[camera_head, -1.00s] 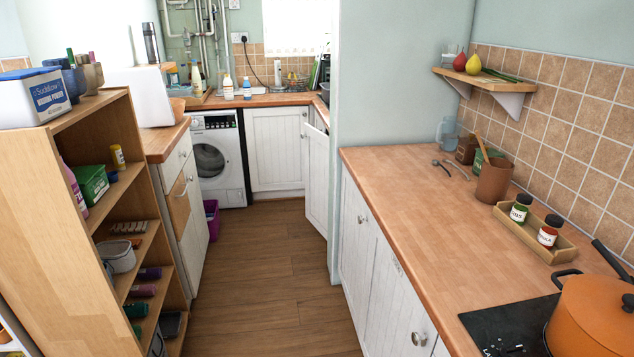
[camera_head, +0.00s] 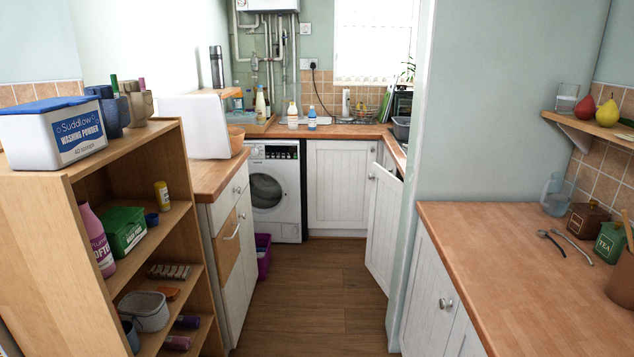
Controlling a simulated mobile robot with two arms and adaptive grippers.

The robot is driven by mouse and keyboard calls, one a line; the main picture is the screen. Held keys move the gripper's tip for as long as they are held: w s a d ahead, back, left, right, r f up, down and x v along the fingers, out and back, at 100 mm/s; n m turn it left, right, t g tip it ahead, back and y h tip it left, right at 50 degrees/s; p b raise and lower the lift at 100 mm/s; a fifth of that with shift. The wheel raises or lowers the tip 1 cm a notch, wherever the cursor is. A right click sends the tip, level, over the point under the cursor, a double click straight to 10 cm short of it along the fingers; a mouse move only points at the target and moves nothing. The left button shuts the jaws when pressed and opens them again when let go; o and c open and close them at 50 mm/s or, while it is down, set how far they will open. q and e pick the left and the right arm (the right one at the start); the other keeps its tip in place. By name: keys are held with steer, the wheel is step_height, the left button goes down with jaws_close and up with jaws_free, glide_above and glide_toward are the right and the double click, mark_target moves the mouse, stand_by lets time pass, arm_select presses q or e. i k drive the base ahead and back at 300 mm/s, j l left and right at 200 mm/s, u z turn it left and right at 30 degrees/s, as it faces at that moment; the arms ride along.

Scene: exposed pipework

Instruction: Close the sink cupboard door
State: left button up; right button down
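The sink cupboard door (camera_head: 383,228) is a white panelled door on the right side of the far kitchen area. It stands ajar, swung out into the aisle, with a small round knob near its top edge. The wall end to its right hides part of the cupboard behind it. Neither of my grippers is in view.
A wooden shelf unit (camera_head: 110,170) stands close on the left, and a wooden worktop (camera_head: 510,270) over white cupboards is on the right. The wooden floor (camera_head: 300,300) between them is clear. A purple bin (camera_head: 263,256) sits beside the washing machine (camera_head: 275,190).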

mark_target(386, 195)
steer(key=i+z, duration=0.15)
steer(key=i, duration=1.8)
